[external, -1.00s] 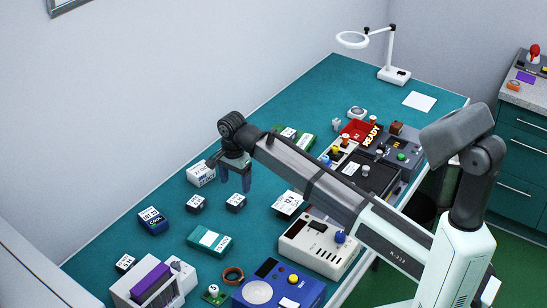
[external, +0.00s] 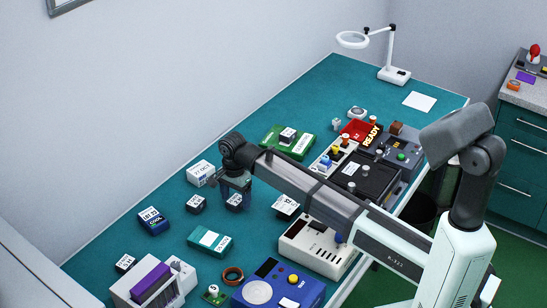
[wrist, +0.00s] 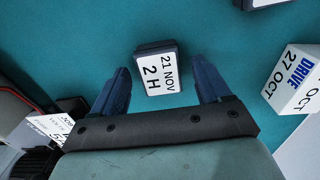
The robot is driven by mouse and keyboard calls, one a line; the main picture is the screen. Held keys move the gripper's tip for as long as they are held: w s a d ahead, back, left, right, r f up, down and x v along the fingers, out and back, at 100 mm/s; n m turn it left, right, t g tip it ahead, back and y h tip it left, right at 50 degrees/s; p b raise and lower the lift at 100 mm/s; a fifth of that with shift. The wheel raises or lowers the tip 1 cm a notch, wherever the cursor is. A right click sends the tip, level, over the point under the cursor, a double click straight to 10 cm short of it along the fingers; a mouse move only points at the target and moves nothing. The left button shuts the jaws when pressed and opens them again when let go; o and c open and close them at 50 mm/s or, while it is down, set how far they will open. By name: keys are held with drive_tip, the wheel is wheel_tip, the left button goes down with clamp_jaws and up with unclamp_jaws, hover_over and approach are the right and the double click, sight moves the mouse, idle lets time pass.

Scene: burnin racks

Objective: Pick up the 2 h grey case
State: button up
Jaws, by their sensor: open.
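The 2 h grey case (wrist: 157,70) is a small dark grey block with a white top label reading "21 NOV 2 H". It lies on the teal bench top, and in the external view (external: 236,203) it is partly hidden by my fingers. My gripper (wrist: 160,68) is open, with one blue finger on each side of the case in the wrist view. I see gaps between the case and both fingers there. In the external view my gripper (external: 236,192) is low over the case, pointing down.
A white case marked "DRIVE 27 OCT" (wrist: 294,82) lies close by on the right in the wrist view. Another dark case (external: 195,204) sits left of my gripper. A white-labelled case (external: 286,205) is to the right. A blue box (external: 153,221) and teal box (external: 209,242) are nearer the front.

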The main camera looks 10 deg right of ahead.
drive_tip(key=c, duration=1.2)
drive_tip(key=shift+r, duration=0.15)
